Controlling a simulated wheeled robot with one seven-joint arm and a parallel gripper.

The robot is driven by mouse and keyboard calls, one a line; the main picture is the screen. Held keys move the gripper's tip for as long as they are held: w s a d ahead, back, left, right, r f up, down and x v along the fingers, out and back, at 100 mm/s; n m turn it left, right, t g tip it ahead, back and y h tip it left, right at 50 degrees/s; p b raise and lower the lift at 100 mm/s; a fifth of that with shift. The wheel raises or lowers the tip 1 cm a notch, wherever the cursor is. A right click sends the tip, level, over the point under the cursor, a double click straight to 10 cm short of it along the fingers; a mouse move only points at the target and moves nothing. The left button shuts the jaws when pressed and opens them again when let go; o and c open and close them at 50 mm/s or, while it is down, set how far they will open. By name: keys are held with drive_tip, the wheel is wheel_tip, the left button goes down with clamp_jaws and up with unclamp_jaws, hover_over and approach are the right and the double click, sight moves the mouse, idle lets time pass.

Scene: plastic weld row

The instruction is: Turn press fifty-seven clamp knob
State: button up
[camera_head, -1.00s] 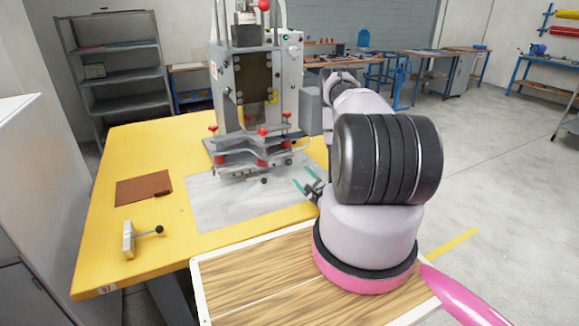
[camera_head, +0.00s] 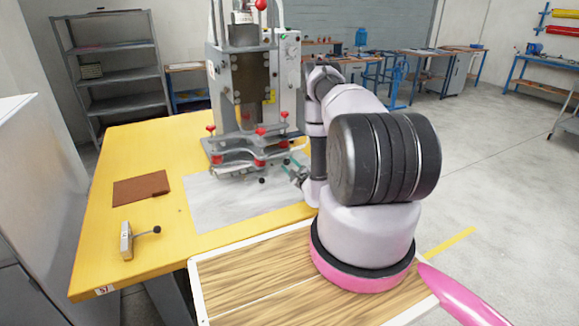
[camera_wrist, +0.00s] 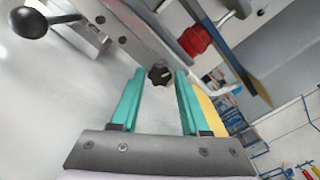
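The press (camera_head: 245,90) stands upright on the yellow table, with several red knobs (camera_head: 260,132) on its lower clamping plates. In the wrist view, a small black lobed knob (camera_wrist: 160,75) on the press's grey plate shows between my fingertips. I cannot pick out this knob in the head view. My gripper (camera_wrist: 159,84) has two teal fingers spread apart, one on each side of the black knob's outline, with nothing held. Whether they touch it or are still short of it is unclear. In the head view my gripper (camera_head: 296,170) is beside the press's lower right side, partly hidden by my arm.
A red knob (camera_wrist: 195,40) and a black ball-ended lever (camera_wrist: 30,22) flank the black knob. The yellow table (camera_head: 150,215), with a corner label reading 57 (camera_head: 105,290), holds a brown pad (camera_head: 141,188) and a small clamp piece (camera_head: 127,240). A grey sheet (camera_head: 235,205) lies before the press.

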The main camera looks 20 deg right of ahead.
clamp_jaws()
